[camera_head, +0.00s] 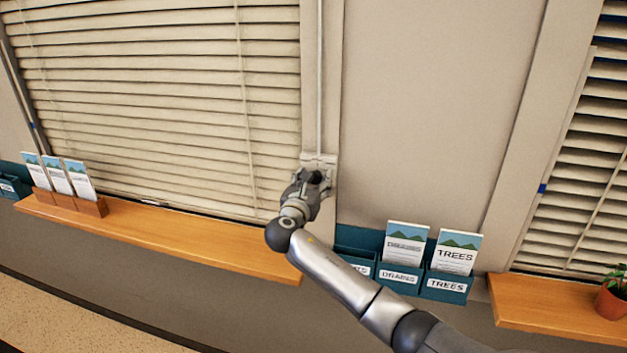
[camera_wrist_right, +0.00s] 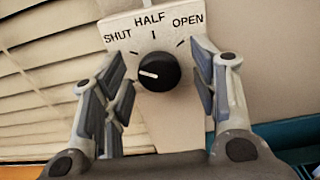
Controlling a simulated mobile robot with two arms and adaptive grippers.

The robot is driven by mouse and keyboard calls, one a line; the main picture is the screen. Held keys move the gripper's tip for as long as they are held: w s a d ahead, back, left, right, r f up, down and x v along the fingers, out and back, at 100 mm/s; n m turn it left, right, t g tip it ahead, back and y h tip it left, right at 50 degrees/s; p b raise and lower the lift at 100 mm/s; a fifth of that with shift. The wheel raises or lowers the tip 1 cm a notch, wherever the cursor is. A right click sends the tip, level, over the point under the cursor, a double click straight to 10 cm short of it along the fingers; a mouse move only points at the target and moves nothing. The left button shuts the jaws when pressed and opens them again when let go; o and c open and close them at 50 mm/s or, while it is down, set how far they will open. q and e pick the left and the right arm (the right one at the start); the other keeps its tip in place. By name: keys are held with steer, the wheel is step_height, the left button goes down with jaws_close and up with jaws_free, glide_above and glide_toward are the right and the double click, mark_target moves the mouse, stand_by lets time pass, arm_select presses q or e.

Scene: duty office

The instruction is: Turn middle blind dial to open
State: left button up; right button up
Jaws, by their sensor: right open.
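The blind dial is a black round knob (camera_wrist_right: 158,72) on a pale plate (camera_wrist_right: 120,32) marked SHUT, HALF and OPEN, seen in the right wrist view. The white line on the knob points left, toward the SHUT side. My right gripper (camera_wrist_right: 158,90) is open, with one finger on each side of the knob; I cannot tell whether either finger touches it. In the head view my right gripper (camera_head: 314,180) is at the plate (camera_head: 322,160) on the window frame and hides most of the dial. The blind (camera_head: 150,90) left of it has its slats closed. My left gripper is not in view.
A wooden sill (camera_head: 160,238) runs below the blind, with a leaflet stand (camera_head: 85,205) on it. Teal leaflet pockets (camera_head: 400,275) hang right of my right forearm. Another blind (camera_head: 590,150), a sill (camera_head: 545,312) and a potted plant (camera_head: 612,298) are at the far right.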

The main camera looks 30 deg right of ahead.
steer(key=shift+c, duration=0.4)
steer(key=c, duration=1)
